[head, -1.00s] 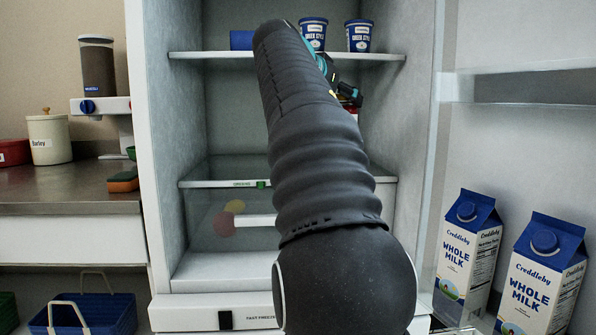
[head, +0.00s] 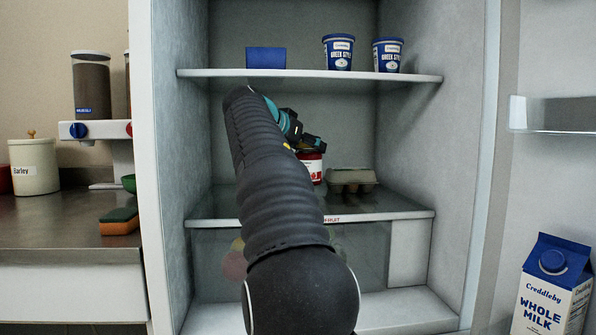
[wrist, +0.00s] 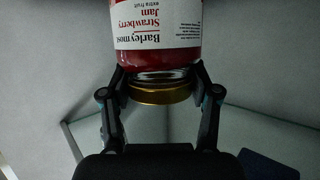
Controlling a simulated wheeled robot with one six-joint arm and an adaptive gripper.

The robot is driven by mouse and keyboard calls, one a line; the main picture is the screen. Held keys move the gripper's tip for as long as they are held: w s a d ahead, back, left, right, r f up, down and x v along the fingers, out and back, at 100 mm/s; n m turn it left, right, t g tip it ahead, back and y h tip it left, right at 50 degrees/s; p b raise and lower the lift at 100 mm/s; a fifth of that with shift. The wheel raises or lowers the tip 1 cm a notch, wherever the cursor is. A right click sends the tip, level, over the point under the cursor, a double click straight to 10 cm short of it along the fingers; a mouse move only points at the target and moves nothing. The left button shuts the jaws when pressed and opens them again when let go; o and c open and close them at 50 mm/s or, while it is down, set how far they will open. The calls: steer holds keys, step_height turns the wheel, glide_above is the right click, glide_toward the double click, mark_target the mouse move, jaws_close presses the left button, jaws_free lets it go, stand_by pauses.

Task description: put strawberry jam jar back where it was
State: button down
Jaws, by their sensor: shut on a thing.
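The strawberry jam jar (wrist: 158,45) has a red body, a white label and a gold lid. In the wrist view its label reads upside down, with the lid end toward my gripper (wrist: 158,82). My gripper's two fingers are shut on the jar near its lid. In the head view the jar (head: 313,166) shows just above the fridge's middle shelf (head: 392,214), left of an egg carton. My gripper (head: 309,145) is partly hidden there behind my own arm. I cannot tell whether the jar's base touches the shelf.
The egg carton (head: 351,181) sits on the middle shelf right beside the jar. The upper shelf (head: 300,75) holds two yogurt tubs (head: 338,52) and a blue box (head: 266,57). A milk carton (head: 553,285) stands at the open door.

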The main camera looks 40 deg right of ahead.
steer(key=w+f, duration=0.2)
steer(key=w, duration=0.1)
steer(key=shift+w+a, duration=0.1)
steer(key=shift+w, duration=0.1)
steer(key=shift+f+b, duration=0.65)
steer(key=shift+f, duration=1.35)
steer(key=shift+f, duration=0.15)
steer(key=shift+c, duration=1.3)
jaws_free()
steer(key=shift+a+r, duration=0.1)
steer(key=shift+r, duration=0.1)
steer(key=v, duration=1.1)
steer(key=shift+a, duration=0.35)
